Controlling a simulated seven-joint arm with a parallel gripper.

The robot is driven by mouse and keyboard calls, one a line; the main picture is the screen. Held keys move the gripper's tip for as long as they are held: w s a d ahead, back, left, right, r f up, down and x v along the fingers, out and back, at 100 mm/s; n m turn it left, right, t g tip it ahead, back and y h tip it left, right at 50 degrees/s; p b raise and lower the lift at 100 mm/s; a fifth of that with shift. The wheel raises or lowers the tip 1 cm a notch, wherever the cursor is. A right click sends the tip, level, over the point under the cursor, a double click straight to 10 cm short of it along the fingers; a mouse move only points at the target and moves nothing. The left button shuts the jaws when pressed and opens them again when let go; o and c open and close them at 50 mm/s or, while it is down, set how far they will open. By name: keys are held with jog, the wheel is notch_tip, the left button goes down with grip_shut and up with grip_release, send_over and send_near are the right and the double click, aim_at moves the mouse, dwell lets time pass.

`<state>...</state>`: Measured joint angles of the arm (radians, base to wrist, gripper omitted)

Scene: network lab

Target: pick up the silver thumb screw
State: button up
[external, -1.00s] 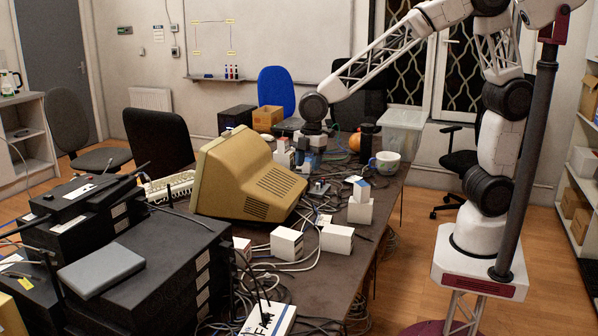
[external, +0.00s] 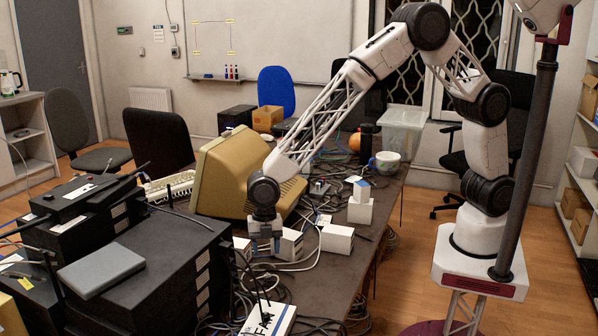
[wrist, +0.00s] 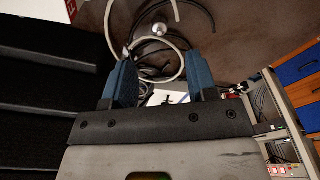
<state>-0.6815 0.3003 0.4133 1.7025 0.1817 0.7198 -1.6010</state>
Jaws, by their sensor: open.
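I cannot make out the thumb screw in the external view.
A stack of black network boxes (external: 150,260) stands close on the left. The beige monitor (external: 225,175) is behind my gripper. White boxes (external: 337,238) stand to the right. A white router (external: 268,320) lies in front. Loose cables cover much of the brown table.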

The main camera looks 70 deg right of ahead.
aim_at(267, 274)
jog(key=shift+a+f, duration=0.25)
jog(key=shift+s+a+f, duration=0.15)
jog(key=shift+f, duration=1.1)
jog(key=shift+s+a+f, duration=0.1)
jog(key=shift+a+f, duration=0.05)
jog(key=shift+f, duration=1.15)
jog(key=shift+s+a+f, duration=0.1)
jog(key=shift+f, duration=1.2)
jog(key=shift+c, duration=0.5)
grip_shut()
